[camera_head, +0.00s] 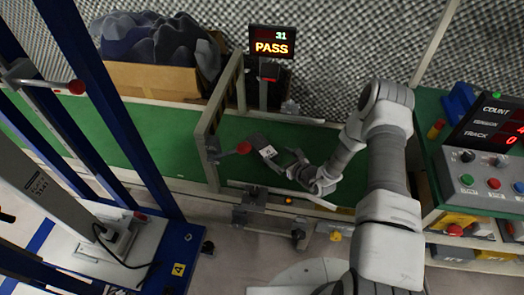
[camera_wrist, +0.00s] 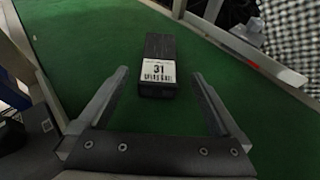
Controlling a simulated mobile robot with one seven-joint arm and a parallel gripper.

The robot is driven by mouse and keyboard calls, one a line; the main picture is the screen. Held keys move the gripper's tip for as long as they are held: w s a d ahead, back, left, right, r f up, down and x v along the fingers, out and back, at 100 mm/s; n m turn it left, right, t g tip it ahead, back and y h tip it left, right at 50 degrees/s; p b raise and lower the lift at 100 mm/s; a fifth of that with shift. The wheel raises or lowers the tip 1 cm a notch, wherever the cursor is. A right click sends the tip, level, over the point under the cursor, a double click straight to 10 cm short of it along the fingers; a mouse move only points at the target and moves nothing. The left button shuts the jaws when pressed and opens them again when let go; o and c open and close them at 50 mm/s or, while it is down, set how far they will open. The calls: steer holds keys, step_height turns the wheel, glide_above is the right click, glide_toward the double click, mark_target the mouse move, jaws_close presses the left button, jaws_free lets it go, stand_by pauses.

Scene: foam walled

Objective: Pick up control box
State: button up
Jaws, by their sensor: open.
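A black box (camera_wrist: 157,50) with a white label reading 31 lies on the green belt, ahead of my gripper in the wrist view. It appears to be the control box. In the head view the small dark box (camera_head: 257,141) lies just left of my gripper (camera_head: 289,160). My gripper (camera_wrist: 160,76) is open and empty in the wrist view. The near, labelled end of the box shows between its two fingers. I cannot tell how high the fingers are above the belt.
A screen (camera_head: 272,41) behind reads 31 PASS. A button panel (camera_head: 480,180) is at the right. A carton of dark cloth (camera_head: 150,80) stands at the back left.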

mark_target(262, 145)
steer(key=b+x, duration=0.1)
steer(key=x, duration=0.5)
steer(key=shift+w+a+f+b, duration=0.15)
steer(key=shift+w+a+b, duration=0.05)
steer(key=shift+b, duration=0.1)
steer(key=b+x, duration=0.2)
steer(key=x, duration=0.2)
steer(key=shift+f, duration=0.2)
steer(key=shift+w+a, duration=0.3)
steer(key=shift+w, duration=0.15)
steer(key=c, duration=1.6)
